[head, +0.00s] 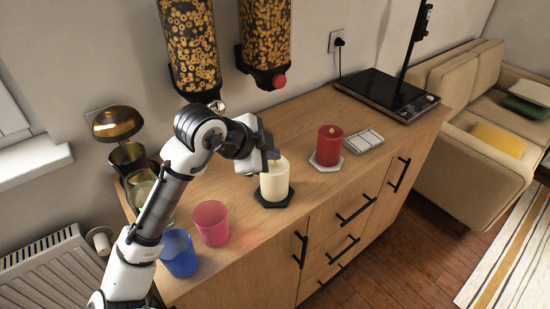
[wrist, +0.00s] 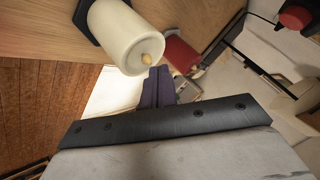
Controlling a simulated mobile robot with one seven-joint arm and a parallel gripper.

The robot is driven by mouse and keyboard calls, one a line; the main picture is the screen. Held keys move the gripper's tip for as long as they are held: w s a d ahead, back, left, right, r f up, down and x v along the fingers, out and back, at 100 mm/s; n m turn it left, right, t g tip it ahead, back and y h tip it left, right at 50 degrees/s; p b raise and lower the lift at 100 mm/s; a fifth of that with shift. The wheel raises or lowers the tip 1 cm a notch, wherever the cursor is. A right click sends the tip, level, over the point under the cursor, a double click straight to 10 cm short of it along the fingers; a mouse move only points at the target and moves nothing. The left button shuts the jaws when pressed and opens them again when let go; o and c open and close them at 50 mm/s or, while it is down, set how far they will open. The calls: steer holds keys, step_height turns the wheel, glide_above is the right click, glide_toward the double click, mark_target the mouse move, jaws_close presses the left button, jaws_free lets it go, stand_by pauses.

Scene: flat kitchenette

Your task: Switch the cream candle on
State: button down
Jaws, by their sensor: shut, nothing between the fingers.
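The cream candle (head: 275,182) stands upright on a dark hexagonal coaster (head: 262,200) on the wooden cabinet top. In the wrist view the candle (wrist: 125,38) is close by, with a small yellowish flame-shaped tip (wrist: 147,59) at its top. My gripper (head: 274,155) is shut and empty, just above the top of the candle in the head view. In the wrist view my gripper's dark fingers (wrist: 156,84) are together beside the candle's top, close to the tip. I cannot tell whether they touch it.
A red candle (head: 329,146) on a white coaster stands to the right, beside a small metal tray (head: 364,142). Pink (head: 211,223) and blue (head: 179,252) cups stand at the front left. Cereal dispensers (head: 265,45) hang above. A black appliance (head: 388,95) is at the far right.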

steer(key=shift+w+d+f, duration=0.1)
steer(key=shift+d+f, duration=0.4)
steer(key=shift+f, duration=0.15)
steer(key=shift+w+r+p, duration=0.25)
steer(key=shift+r+p, duration=0.3)
steer(key=shift+p, duration=0.05)
steer(key=shift+w+r+p, duration=0.2)
steer(key=shift+r+p, duration=0.35)
steer(key=r+p, duration=0.1)
steer(key=r, duration=0.1)
steer(key=r+p, duration=0.1)
steer(key=r, duration=0.1)
steer(key=shift+s+a+p, duration=0.1)
steer(key=shift+a+p, duration=0.1)
steer(key=shift+p, duration=0.2)
stand_by(0.6)
